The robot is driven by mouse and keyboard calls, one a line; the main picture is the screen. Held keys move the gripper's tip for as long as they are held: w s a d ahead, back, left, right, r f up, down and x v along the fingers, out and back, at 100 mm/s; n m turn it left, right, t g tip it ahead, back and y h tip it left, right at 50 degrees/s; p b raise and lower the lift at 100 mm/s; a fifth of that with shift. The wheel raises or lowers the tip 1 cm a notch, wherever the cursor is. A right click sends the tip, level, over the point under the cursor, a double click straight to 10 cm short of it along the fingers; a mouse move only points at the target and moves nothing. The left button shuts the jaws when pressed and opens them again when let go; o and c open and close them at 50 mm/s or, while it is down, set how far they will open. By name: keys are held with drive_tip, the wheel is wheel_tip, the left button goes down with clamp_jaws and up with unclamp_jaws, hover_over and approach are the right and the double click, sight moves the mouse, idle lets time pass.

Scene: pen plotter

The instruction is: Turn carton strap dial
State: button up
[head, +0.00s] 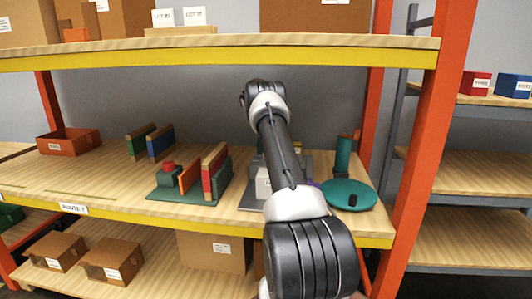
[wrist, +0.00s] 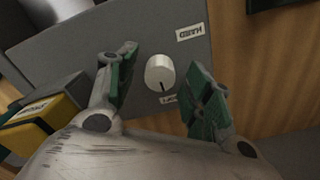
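The dial (wrist: 160,73) is a pale round knob on a grey panel (wrist: 60,60) in the wrist view. A dark pointer line on it points toward the bottom of the picture. An upside-down label (wrist: 190,33) reading "HARD" is above it, and a small label (wrist: 169,99) is just below. My gripper (wrist: 163,62) is open, with one green-padded finger left and one right of the dial. Gaps show between pads and knob, so contact is not visible. In the head view my arm hides the gripper and dial; part of a grey device (head: 250,197) shows beside it.
A yellow and black block (wrist: 42,120) lies left of my gripper in the wrist view. In the head view, a teal round disc (head: 348,194) stands right of my arm, and a green base with upright panels (head: 185,190) stands left. An upper shelf (head: 200,50) spans above.

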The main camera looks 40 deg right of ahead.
drive_tip(key=c, duration=1)
drive_tip(key=shift+o, duration=0.2)
drive_tip(key=shift+n, duration=0.3)
drive_tip(key=n, duration=0.5)
drive_tip(key=shift+n, duration=0.3)
drive_tip(key=n, duration=0.5)
drive_tip(key=shift+n, duration=0.4)
drive_tip(key=o, duration=1)
